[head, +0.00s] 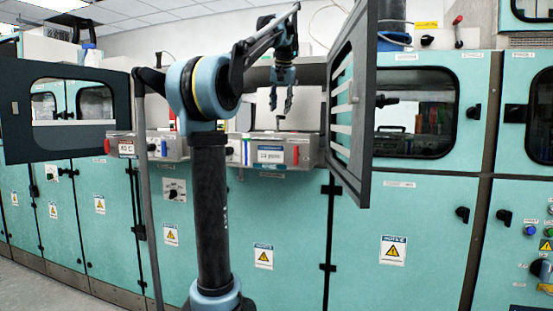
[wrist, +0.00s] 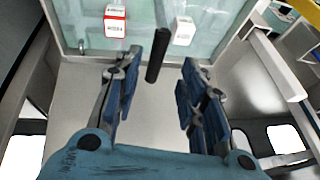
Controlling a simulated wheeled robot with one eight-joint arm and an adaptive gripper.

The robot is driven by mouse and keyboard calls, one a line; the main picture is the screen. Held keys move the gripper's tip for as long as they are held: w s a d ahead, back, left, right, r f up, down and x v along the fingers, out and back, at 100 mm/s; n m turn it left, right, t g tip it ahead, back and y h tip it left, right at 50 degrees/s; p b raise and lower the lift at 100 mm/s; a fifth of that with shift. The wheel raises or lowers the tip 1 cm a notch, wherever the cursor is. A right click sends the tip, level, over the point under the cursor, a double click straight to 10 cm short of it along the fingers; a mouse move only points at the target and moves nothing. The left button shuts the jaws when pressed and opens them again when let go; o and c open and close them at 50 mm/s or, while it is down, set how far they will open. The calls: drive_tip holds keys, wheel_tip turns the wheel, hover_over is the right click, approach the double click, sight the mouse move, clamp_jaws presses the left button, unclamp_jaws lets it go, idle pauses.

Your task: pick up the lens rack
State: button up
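My gripper (head: 281,103) points down in the open bay of the teal cabinet in the head view. In the wrist view my gripper (wrist: 172,72) has its two blue-and-grey fingers spread apart with nothing between the pads. A black rod-like piece (wrist: 157,57) shows just beyond the fingertips, between them in the picture; I cannot tell whether it belongs to the lens rack. No other part is clearly recognisable as the lens rack, and my arm and the open door hide part of the bay.
Two cabinet doors stand open, a dark one (head: 17,140) at left and a slatted one (head: 362,120) right of my gripper. Grey control boxes (head: 306,150) line the bay's front. A red-and-white box (wrist: 115,20) and a white box (wrist: 184,31) show beyond the fingers.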

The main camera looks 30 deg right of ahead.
sight(280, 118)
drive_tip(key=shift+s+x, duration=0.15)
drive_tip(key=shift+x, duration=1.25)
drive_tip(key=shift+s+x, duration=0.2)
drive_tip(key=shift+x, duration=1.15)
drive_tip(key=shift+f, duration=0.15)
clamp_jaws()
